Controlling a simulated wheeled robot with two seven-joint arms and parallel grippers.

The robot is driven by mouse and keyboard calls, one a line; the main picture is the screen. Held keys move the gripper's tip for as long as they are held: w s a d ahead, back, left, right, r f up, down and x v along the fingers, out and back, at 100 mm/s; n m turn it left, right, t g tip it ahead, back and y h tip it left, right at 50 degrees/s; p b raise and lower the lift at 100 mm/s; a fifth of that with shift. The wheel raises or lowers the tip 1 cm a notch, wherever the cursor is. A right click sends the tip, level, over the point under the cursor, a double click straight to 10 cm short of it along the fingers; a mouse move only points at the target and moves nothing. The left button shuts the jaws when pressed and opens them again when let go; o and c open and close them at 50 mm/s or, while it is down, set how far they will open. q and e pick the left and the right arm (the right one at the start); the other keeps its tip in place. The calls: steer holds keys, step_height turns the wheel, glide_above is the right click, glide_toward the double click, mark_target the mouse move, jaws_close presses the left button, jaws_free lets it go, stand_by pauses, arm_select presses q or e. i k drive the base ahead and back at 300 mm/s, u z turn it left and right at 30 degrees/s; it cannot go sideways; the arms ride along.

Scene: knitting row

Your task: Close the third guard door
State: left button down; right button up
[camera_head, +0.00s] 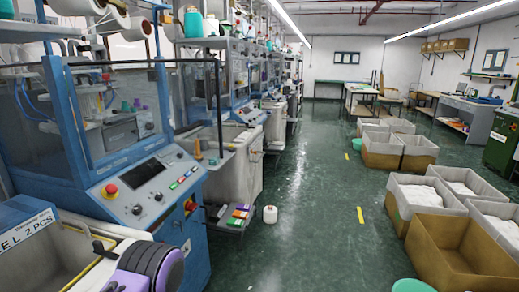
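A row of knitting machines with blue frames runs along the left side, away from me. The nearest machine has a clear guard panel (35,115) in a blue frame. A dark-framed clear panel (219,105) stands out towards the aisle just beyond it, seen at an angle. It looks like a guard door swung open, but I cannot tell which machine it belongs to. Farther machines (272,85) overlap each other, and the state of their doors is too small to tell.
The nearest control panel (145,185) has a red button. A white bin (235,165), a low tray (233,218) and a white cone (270,214) stand along the machines' aisle side. Several cardboard boxes (450,245) line the right. The green floor (310,190) between is mostly clear.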

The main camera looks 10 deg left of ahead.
mark_target(69, 75)
steer(key=z, duration=0.1)
steer(key=i, duration=0.85)
steer(key=u, duration=0.3)
